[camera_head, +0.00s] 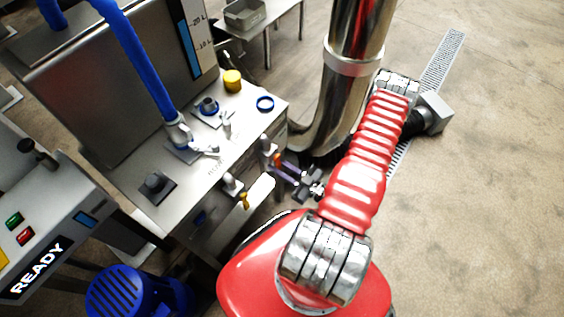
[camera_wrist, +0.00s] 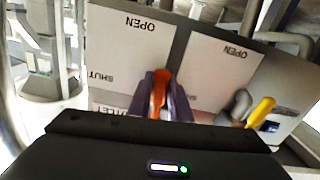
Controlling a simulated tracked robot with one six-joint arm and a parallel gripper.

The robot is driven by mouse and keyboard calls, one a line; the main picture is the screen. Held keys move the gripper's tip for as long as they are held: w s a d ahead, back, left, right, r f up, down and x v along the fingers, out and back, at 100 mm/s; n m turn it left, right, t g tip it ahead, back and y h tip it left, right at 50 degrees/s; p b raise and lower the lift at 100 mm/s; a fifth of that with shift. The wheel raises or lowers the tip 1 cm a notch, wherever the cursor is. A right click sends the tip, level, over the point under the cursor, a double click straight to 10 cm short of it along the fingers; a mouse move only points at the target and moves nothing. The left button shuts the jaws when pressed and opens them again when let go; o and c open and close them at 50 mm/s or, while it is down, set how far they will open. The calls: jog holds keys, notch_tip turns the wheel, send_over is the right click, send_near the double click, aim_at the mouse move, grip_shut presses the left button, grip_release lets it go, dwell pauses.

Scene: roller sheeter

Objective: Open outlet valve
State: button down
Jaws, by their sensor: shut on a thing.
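An orange valve handle (camera_wrist: 159,92) stands between the purple fingers of my gripper (camera_wrist: 160,98) in the wrist view. My gripper is shut on this handle. In the head view the orange handle (camera_head: 277,160) shows at the machine's right side, with my gripper (camera_head: 287,168) reaching it from the right. A white label plate (camera_wrist: 125,55) behind it reads OPEN and SHUT, upside down, and a partly hidden word ends in LET. A second valve with a yellow handle (camera_wrist: 261,110) is to the right in the wrist view; the yellow handle (camera_head: 243,201) also shows in the head view.
A thick steel pipe (camera_head: 345,90) stands close behind my arm. A control panel (camera_head: 40,240) reads READY. Open floor lies to the right.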

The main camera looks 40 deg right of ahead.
jog(key=shift+s+a+m, duration=0.15)
jog(key=shift+a+m, duration=0.45)
jog(key=c, duration=1.6)
grip_release()
jog(key=shift+d, duration=0.1)
jog(key=shift+s+d, duration=0.15)
jog(key=shift+v, duration=6.8)
jog(key=shift+f, duration=0.1)
